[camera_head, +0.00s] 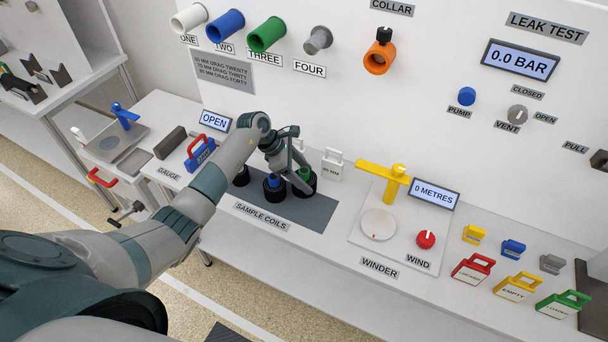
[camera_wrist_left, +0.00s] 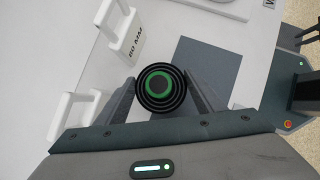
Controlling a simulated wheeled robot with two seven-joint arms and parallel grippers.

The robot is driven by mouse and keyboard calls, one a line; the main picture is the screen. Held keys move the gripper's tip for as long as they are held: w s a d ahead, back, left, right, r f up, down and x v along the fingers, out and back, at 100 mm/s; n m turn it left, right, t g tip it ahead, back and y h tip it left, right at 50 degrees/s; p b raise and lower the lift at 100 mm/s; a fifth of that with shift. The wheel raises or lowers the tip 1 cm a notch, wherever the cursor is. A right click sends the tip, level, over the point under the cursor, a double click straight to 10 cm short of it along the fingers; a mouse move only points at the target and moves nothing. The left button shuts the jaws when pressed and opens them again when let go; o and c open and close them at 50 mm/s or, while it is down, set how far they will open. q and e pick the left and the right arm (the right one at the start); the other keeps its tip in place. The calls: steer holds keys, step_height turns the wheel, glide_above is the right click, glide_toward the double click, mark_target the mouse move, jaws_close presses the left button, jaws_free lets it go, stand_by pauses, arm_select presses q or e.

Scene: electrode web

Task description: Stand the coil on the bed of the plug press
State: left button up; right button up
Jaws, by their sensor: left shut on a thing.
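The coil with a green core (camera_head: 304,186) is black and round and is at the right of the dark sample coils mat (camera_head: 318,212). My left gripper (camera_head: 290,178) is above it from behind, its fingers shut on the coil. In the left wrist view the coil (camera_wrist_left: 160,90) shows end-on as black rings around a green ring, between the two fingers. Whether it touches the mat cannot be told. A coil with a blue core (camera_head: 273,187) and another dark coil (camera_head: 241,177) stand to its left. No press is labelled in view. My right gripper is not in view.
A white handled block (camera_head: 332,166) stands right behind the mat. The winder has a yellow arm (camera_head: 385,178), a pale disc (camera_head: 379,224) and a red knob (camera_head: 426,239). A blue block with a red handle (camera_head: 200,153) stands left, by the gauge.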

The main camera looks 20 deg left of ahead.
arm_select(q)
steer(key=o, duration=1.4)
steer(key=shift+o, duration=0.2)
steer(key=shift+r, duration=0.1)
steer(key=shift+r, duration=0.1)
steer(key=shift+s+a+r, duration=0.1)
steer(key=shift+a+r, duration=0.15)
steer(key=shift+a, duration=0.05)
steer(key=b+v, duration=0.3)
steer(key=v, duration=0.8)
steer(key=shift+b, duration=0.3)
steer(key=shift+s+r, duration=0.1)
